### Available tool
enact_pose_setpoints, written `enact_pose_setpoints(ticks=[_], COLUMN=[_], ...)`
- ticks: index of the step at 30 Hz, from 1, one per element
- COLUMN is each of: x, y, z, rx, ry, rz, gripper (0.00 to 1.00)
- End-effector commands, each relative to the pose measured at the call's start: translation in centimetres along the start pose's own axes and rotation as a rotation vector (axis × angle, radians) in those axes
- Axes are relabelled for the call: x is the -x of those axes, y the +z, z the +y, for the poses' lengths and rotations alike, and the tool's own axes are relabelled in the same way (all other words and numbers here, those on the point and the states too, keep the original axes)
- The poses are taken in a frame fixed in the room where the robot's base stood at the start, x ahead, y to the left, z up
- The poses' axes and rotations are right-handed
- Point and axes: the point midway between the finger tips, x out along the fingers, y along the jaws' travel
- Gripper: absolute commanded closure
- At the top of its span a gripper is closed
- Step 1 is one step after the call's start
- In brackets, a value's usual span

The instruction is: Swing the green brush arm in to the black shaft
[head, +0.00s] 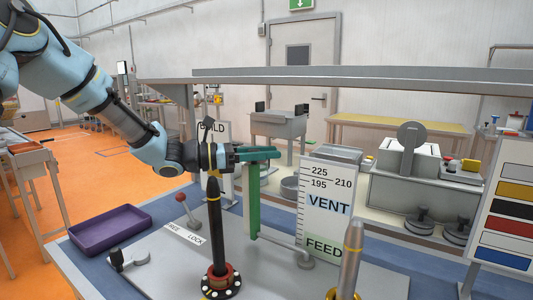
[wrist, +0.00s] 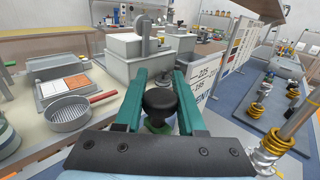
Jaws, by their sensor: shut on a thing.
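The green brush arm (head: 253,205) has an upright post and a low bar running right to a grey pivot on the plate. My gripper (head: 262,154) is at the top of the post. In the wrist view its teal fingers (wrist: 160,86) are shut on the black knob (wrist: 160,101), with a bit of green below it. In the head view the fingers hide the knob. The black shaft (head: 214,232) stands upright to the left of the post, in a red collar on a dotted black flange. A gap shows between shaft and post in the head view.
A red-knobbed lever (head: 181,197) stands by the FREE/LOCK label (head: 185,234). A grey shaft (head: 351,262) stands at the right, near the VENT/FEED board (head: 328,205). A purple tray (head: 110,226) and a grey handle (head: 128,260) are at the left.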

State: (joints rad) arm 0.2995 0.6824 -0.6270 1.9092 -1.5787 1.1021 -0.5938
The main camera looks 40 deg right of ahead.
Motion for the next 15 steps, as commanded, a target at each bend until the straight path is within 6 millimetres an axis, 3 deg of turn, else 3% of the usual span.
enact_pose_setpoints(ticks=[5,15], x=[0.2,2.1], y=[0.0,-0.1], z=[-0.1,-1.9], rx=[-0.001,-0.002], ry=[0.017,0.216], rz=[-0.001,-0.002], gripper=[1.0,1.0])
